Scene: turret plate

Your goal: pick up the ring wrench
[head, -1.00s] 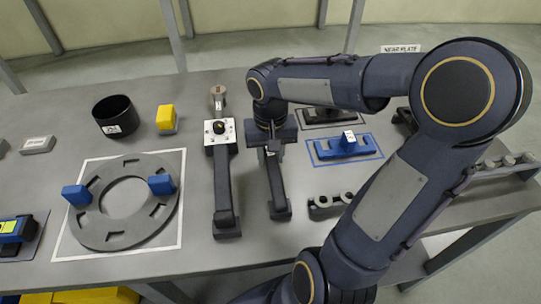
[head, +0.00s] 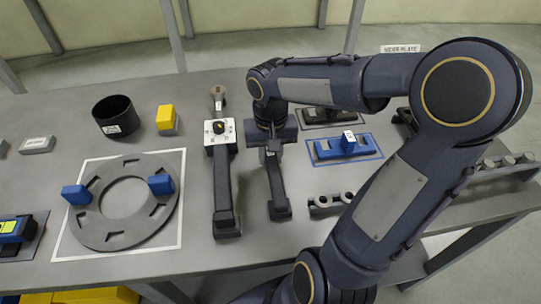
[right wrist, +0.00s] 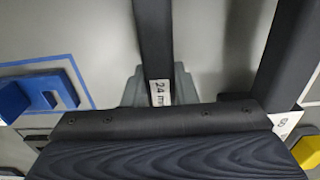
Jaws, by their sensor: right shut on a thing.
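The ring wrench (head: 277,188) shows in the head view as a long dark bar near the table's middle. Its shaft also shows in the right wrist view (right wrist: 153,35), with a white "24 mm" label. My right gripper (head: 271,153) is above its far part, with the arm reaching over from the right. In the right wrist view the gripper's grey jaws (right wrist: 157,88) are shut on the shaft, either side of the label. The wrench's far end is hidden under the gripper. I cannot tell whether it is clear of the table. My left gripper is not in view.
A second dark bar tool (head: 222,180) lies close to the left, beside a white box with a black knob (head: 219,131). Further left are a slotted grey ring plate (head: 112,232), a black cup (head: 116,117) and a yellow block (head: 166,119). A blue holder (head: 343,150) is to the right.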

